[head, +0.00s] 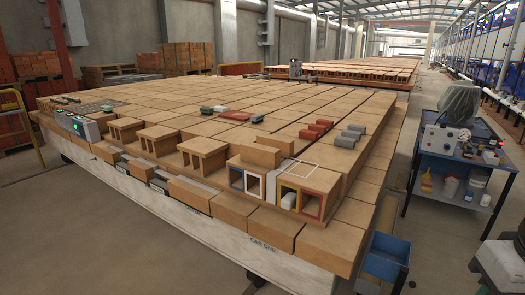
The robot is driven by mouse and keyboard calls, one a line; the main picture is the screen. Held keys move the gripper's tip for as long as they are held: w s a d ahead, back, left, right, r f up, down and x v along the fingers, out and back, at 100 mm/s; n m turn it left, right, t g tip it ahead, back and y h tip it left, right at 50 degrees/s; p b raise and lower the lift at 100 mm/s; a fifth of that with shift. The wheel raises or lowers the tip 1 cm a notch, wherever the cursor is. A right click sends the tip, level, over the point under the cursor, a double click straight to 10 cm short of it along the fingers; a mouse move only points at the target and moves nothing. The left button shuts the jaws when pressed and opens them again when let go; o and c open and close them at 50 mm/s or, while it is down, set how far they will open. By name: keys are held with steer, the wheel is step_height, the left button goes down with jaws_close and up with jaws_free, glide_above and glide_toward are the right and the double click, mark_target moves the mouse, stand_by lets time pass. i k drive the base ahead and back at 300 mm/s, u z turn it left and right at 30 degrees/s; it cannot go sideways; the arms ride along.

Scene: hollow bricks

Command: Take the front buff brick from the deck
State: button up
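Buff is the colour of most blocks on the deck (180,118), so I cannot tell for sure which one is the front buff brick. A buff brick (253,155) lies on top of the blue-framed opening at the front right, and another buff block (277,143) lies just behind it. Several hollow buff blocks, such as this one (202,152), stand along the front edge with dark openings facing out. My gripper is not in view.
Openings framed blue (236,179), white (254,184), yellow (288,196) and red (311,205) face forward. A blue trolley (455,165) stands to the right. Clear floor (60,230) lies at left.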

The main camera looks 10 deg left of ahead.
mark_target(265, 156)
steer(key=u, duration=1.55)
steer(key=i, duration=3.8)
steer(key=z, duration=2.5)
